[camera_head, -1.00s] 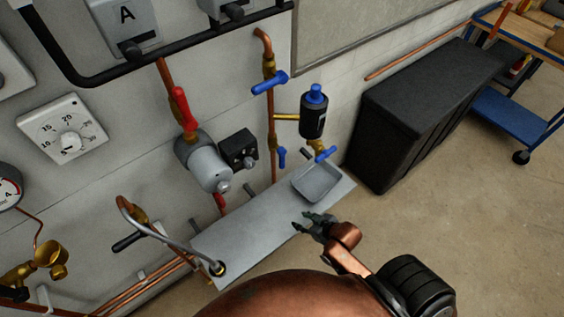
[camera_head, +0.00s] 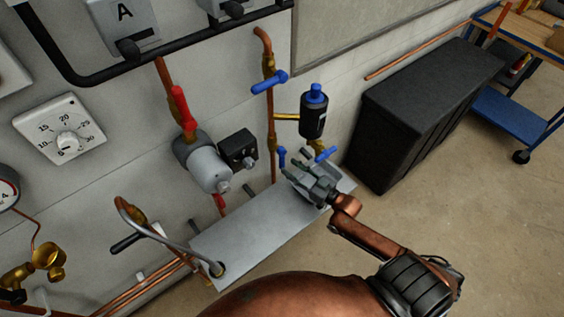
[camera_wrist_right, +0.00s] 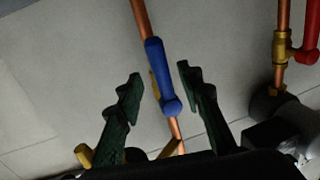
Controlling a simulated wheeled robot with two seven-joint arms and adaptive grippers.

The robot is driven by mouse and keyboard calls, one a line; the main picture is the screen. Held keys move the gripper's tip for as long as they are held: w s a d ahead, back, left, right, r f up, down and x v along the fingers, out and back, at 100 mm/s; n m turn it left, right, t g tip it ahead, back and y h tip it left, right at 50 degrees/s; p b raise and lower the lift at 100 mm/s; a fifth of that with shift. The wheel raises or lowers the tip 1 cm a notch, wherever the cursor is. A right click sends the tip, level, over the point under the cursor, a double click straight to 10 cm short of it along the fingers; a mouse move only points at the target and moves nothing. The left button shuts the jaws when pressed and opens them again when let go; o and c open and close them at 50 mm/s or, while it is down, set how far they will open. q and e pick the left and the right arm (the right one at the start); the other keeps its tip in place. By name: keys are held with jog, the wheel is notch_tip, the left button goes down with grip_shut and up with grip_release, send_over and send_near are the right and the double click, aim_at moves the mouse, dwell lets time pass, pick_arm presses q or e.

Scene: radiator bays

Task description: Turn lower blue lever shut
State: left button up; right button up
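The lower blue lever (camera_head: 281,157) sits on the vertical copper pipe near the wall, below the upper blue lever (camera_head: 268,83). My right gripper (camera_head: 297,165) is just to the right of it in the head view. In the right wrist view the blue lever (camera_wrist_right: 161,75) lies lengthwise along the copper pipe, between the two green fingers of my open right gripper (camera_wrist_right: 158,85). A gap shows on both sides of the lever. My left gripper is not in view.
A small blue lever (camera_head: 326,154) under the black filter (camera_head: 313,118) is close to my right gripper. A grey pump (camera_head: 208,168) and a red lever (camera_head: 182,107) are to the left. A grey shelf (camera_head: 250,240) lies below; a black chest (camera_head: 425,110) stands right.

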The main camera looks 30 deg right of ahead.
aim_at(282, 162)
jog(key=x, duration=0.5)
jog(key=shift+w+b, duration=0.2)
jog(key=shift+b, duration=0.1)
jog(key=shift+c, duration=0.4)
grip_shut()
